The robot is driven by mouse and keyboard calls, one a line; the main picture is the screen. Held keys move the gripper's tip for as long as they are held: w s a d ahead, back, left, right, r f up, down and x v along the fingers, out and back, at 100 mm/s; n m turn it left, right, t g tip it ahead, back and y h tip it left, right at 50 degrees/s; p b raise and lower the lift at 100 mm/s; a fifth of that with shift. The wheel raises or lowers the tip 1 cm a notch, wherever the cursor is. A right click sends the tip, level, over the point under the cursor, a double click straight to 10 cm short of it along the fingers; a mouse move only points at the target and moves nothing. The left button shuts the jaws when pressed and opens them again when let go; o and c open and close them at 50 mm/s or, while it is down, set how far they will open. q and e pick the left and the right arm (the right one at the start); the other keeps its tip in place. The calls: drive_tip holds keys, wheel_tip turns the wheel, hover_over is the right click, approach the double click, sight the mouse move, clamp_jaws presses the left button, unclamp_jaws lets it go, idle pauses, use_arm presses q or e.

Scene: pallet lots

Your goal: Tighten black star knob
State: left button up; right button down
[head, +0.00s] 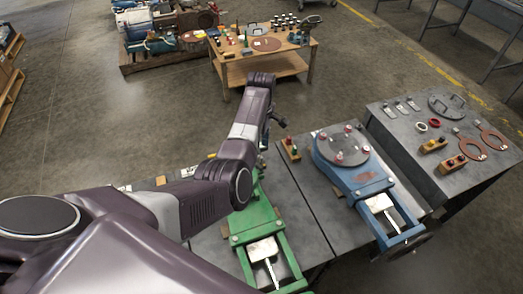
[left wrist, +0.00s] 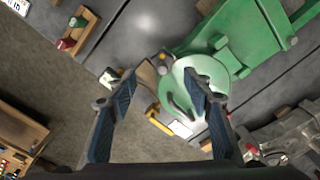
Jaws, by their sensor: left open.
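I cannot make out a black star knob in either view. A green machine (head: 262,240) stands on the grey bench, partly hidden behind my left arm. In the left wrist view its green body (left wrist: 235,38) and a pale green round plate (left wrist: 208,68) show. A dark curved part lies by the plate's edge, too unclear to name. My left gripper (head: 272,132) is above the bench by the green machine's far end. In the left wrist view its two fingers (left wrist: 160,84) are wide apart with nothing held; the right finger overlaps the plate. My right gripper is in neither view.
A blue machine (head: 368,179) with a round plate and red knobs stands to the right. A grey table (head: 462,184) farther right holds rings and wooden blocks. A wooden workbench (head: 265,70) with small parts stands behind. Open floor lies at the left.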

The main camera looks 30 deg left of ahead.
sight(261, 164)
use_arm(q)
drive_tip(key=f, duration=0.3)
drive_tip(key=shift+s+d+f, duration=0.15)
drive_tip(key=shift+s+f, duration=0.15)
drive_tip(key=shift+s, duration=0.1)
drive_tip(key=f, duration=0.3)
drive_tip(key=shift+w+f, duration=0.1)
drive_tip(key=shift+w, duration=0.1)
drive_tip(key=shift+f+b, duration=0.25)
drive_tip(key=shift+b, duration=0.05)
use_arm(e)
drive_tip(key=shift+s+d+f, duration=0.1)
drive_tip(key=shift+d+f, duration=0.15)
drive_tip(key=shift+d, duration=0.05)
use_arm(q)
drive_tip(key=shift+c, duration=0.4)
drive_tip(key=c, duration=1.1)
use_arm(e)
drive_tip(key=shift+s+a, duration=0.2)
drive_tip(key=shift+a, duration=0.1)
